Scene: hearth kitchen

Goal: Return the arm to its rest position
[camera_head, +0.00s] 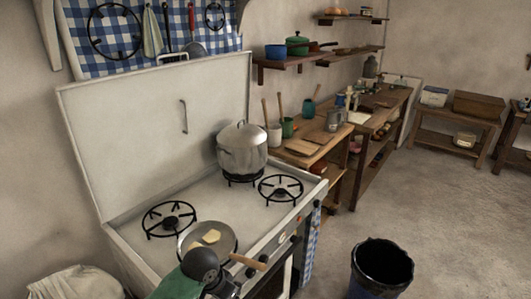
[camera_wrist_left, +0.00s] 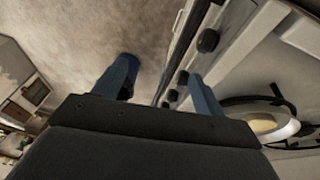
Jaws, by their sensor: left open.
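My left arm (camera_head: 205,268) comes in at the bottom of the head view, in front of the frying pan (camera_head: 222,232). Its gripper's fingers are not clear there. In the left wrist view my left gripper (camera_wrist_left: 162,72) is open, with two blue-grey fingers spread and nothing between them. It hangs by the stove's front edge, beside the knobs (camera_wrist_left: 207,40). The pan also shows at the right of the left wrist view (camera_wrist_left: 268,122), apart from the fingers. My right gripper is not in view.
A lidded pot (camera_head: 242,150) stands on the back burner of the white stove (camera_head: 120,240). The pan holds pale yellow pieces (camera_head: 211,237), its wooden handle (camera_head: 248,262) pointing right. A dark bin (camera_head: 380,268) stands on the floor at right. Open floor (camera_head: 440,220) lies beyond.

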